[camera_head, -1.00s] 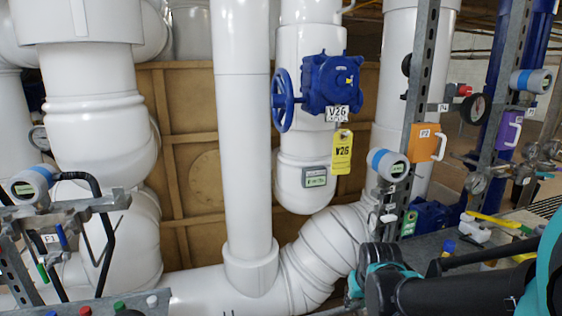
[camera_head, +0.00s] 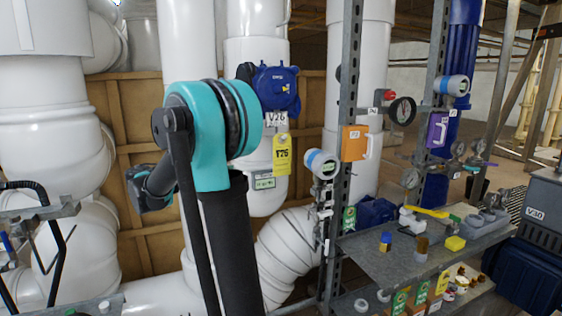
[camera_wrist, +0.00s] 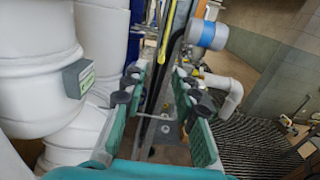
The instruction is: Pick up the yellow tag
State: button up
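The yellow tag (camera_head: 282,154) hangs below the blue valve (camera_head: 276,89) and its white V26 label (camera_head: 276,118), in front of a white vertical pipe. It reads V26 and hangs upright. I cannot make out the yellow tag in the wrist view.
A grey upright post (camera_head: 342,130) carries an orange box (camera_head: 354,143) and a gauge right of the tag. A metal shelf (camera_head: 375,262) with small parts stands lower right. A white pipe with a grey label box (camera_wrist: 78,78) is at left in the wrist view.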

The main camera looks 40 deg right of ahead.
send_near(280, 170)
jog(key=d+r, duration=0.2)
jog(key=d, duration=0.4)
jog(key=s+d, duration=0.2)
jog(key=shift+d+r, duration=0.1)
jog(key=shift+d, duration=0.75)
grip_shut()
